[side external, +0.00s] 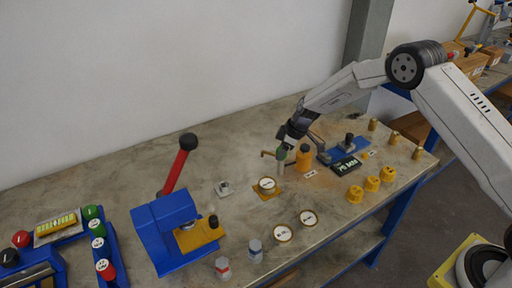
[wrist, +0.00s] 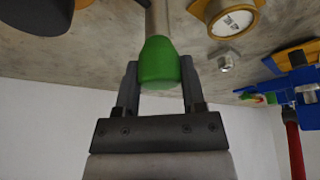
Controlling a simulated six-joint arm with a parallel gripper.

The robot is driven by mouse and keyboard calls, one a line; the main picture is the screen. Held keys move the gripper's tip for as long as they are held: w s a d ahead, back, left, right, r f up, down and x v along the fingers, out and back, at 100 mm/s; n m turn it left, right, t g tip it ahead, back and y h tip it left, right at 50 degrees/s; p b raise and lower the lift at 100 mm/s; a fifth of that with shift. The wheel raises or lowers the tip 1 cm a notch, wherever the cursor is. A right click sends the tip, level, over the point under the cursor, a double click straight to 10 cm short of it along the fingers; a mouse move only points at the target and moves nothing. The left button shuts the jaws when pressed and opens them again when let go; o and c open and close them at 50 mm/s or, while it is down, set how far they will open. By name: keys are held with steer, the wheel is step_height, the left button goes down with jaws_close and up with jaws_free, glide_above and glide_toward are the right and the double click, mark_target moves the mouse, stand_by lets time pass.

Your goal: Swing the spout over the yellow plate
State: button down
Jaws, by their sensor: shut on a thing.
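My gripper (side external: 286,146) is shut on a green knob (wrist: 160,62) at the end of a grey rod. The knob sits between both fingers in the wrist view. In the side view a thin brass-coloured spout (side external: 267,153) points left from beside the fingers. A yellow plate (side external: 283,194) lies on the bench nearer the side camera, with a round labelled cup (side external: 267,184) on it. The spout's tip appears above and behind the plate; its exact offset is unclear. The spout's foot is partly hidden by my gripper.
A blue-based fixture (side external: 347,150) and a dark display (side external: 346,165) are farther right. A small hex-topped block (side external: 223,188) and a blue press (side external: 168,228) with a red lever (side external: 176,170) stand left.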

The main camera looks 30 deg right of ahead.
steer(key=shift+n, duration=0.4)
steer(key=n+g, duration=0.1)
steer(key=n, duration=0.2)
steer(key=shift+y, duration=0.4)
steer(key=n+g, duration=0.2)
steer(key=n, duration=0.3)
steer(key=n+g, duration=0.2)
steer(key=n, duration=0.2)
steer(key=shift+n, duration=0.3)
steer(key=shift+n+g+h, duration=0.3)
steer(key=shift+n+g, duration=0.2)
steer(key=shift+n, duration=1.2)
steer(key=shift+c, duration=0.8)
jaws_free()
steer(key=shift+r, duration=0.15)
